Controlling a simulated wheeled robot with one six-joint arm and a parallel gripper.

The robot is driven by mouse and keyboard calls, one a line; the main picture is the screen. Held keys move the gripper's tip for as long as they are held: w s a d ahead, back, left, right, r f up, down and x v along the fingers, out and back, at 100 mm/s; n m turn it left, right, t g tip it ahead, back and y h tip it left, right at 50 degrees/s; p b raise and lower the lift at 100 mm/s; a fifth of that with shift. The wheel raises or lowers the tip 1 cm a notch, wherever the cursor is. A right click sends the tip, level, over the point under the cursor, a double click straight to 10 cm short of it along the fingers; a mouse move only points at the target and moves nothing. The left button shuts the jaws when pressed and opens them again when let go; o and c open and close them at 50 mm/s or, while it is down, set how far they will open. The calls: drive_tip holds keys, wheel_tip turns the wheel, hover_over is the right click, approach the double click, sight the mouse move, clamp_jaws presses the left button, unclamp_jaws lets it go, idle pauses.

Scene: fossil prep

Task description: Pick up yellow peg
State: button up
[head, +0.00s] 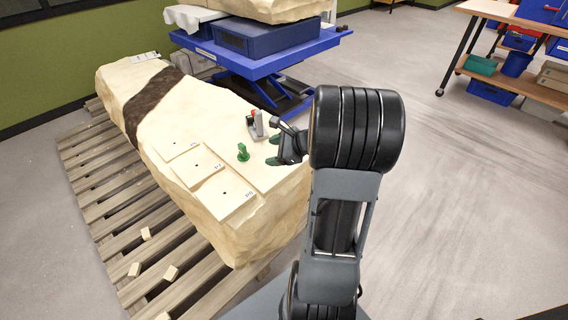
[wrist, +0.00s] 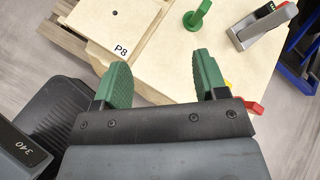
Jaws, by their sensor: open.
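In the wrist view a small yellow piece (wrist: 228,84), likely the yellow peg, shows just beside my gripper's right finger. Most of it is hidden by the finger and the gripper body. I cannot make it out in the head view. My gripper (wrist: 163,62) is open, with two green fingers spread apart and nothing between them but pale board surface. In the head view my gripper (head: 273,151) is low over the right side of the pale block, near the green peg.
A green peg (head: 243,152) stands left of my gripper; it also shows in the wrist view (wrist: 197,15). A grey clamp with a red part (wrist: 262,26) stands behind. A red piece (wrist: 250,107) lies by the right finger. Holed boards, one marked P8 (wrist: 115,22), lie left.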

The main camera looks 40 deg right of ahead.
drive_tip(key=d+f+m+t+h+b, duration=0.35)
drive_tip(key=d+f+m, duration=0.45)
drive_tip(key=d, duration=0.5)
drive_tip(key=shift+m+t, duration=0.25)
drive_tip(key=shift+m, duration=0.45)
drive_tip(key=x, duration=0.6)
drive_tip(key=shift+w+d, duration=0.1)
drive_tip(key=shift+w, duration=0.35)
drive_tip(key=shift+x, duration=3.1)
drive_tip(key=shift+c, duration=0.3)
drive_tip(key=c, duration=1)
drive_tip(key=shift+o, duration=0.2)
drive_tip(key=shift+r, duration=0.2)
